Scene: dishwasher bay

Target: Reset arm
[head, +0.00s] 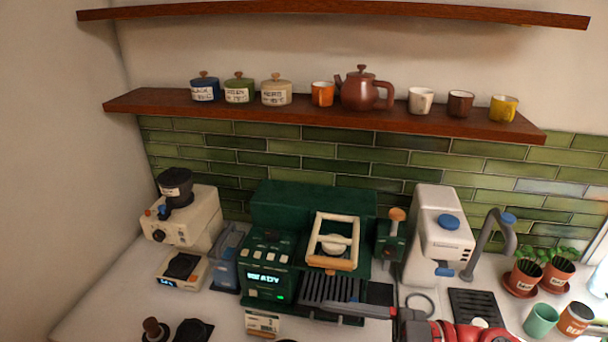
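Red and dark grey parts (460,331), which look like my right arm and gripper, show at the bottom edge right of centre. A long dark bar with a red end (372,311) reaches left from them, in front of the green machine (268,262). I cannot make out two fingertips, or whether anything is held. My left arm and gripper are not in view.
A cream grinder (190,228) stands left and a white dispenser with a blue knob (438,238) right. Potted plants (558,270) and cups (541,320) stand far right. A wooden shelf (300,118) holds jars, cups and a teapot (362,92). The left front counter has free room.

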